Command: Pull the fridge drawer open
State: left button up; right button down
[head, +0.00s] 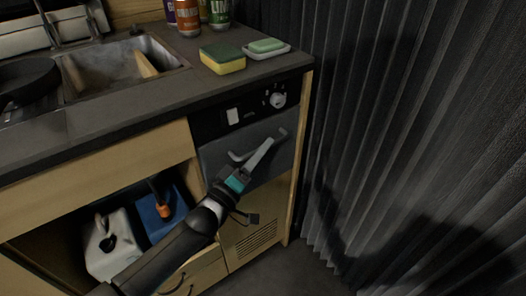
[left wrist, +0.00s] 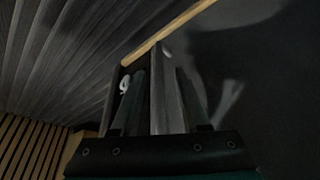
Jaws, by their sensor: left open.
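The fridge drawer (head: 222,158) is a dark grey front under the control panel, and it looks shut in the head view. Its pale grey bar handle (head: 283,132) slants across the front, partly hidden by my gripper. My left gripper (head: 262,152) is open at the handle, with its fingers in front of the drawer. In the left wrist view, a grey bar that looks like the handle (left wrist: 163,92) lies between the fingers of my left gripper (left wrist: 160,102). I cannot tell whether they touch it. My right gripper is not in view.
Above is the counter with a sink (head: 118,68), a sponge (head: 222,58), a green soap on a dish (head: 266,47) and several cans. A pleated curtain (head: 400,110) hangs at right. An open cabinet below left holds a white jug (head: 112,250) and a blue container (head: 158,222).

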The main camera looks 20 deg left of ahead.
pick_arm(q)
jog(key=shift+w+d+r, duration=0.1)
jog(key=shift+w+d, duration=0.05)
jog(key=shift+w, duration=0.25)
grip_shut()
dwell(1.3)
